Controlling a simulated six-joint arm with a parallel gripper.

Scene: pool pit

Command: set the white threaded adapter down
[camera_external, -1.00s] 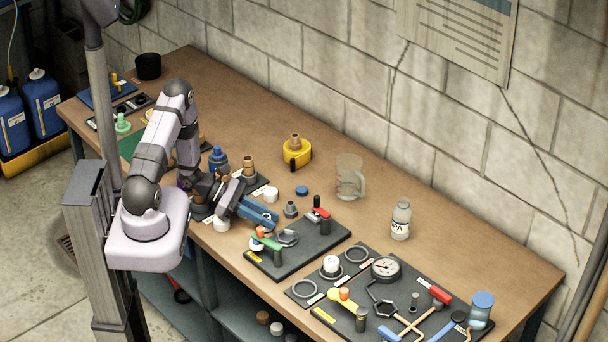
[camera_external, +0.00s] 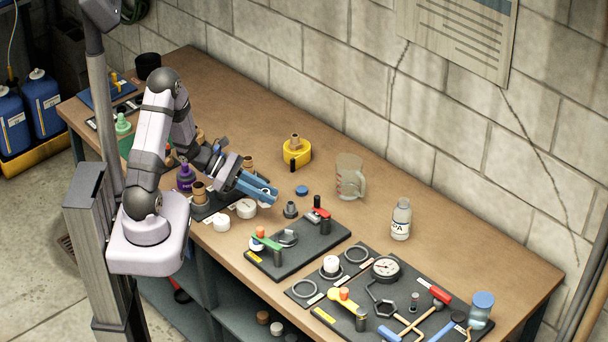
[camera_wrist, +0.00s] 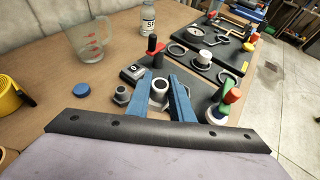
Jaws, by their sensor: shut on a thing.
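My gripper (camera_external: 272,194) has blue fingers and is above the table, left of the dark valve board. In the wrist view my gripper (camera_wrist: 163,80) is shut on a pale round piece with a dark opening, the white threaded adapter (camera_wrist: 160,90). Its lower part is hard to make out between the fingers. In the external view the fingers hide most of it, and I cannot tell whether it touches the table. A grey hex fitting (camera_external: 290,209) stands just right of the fingers and also shows in the wrist view (camera_wrist: 122,94).
Two white round pieces, one nearer the edge (camera_external: 221,223) and one beside it (camera_external: 246,208), lie below my gripper. The valve board (camera_external: 300,252) is to the right.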

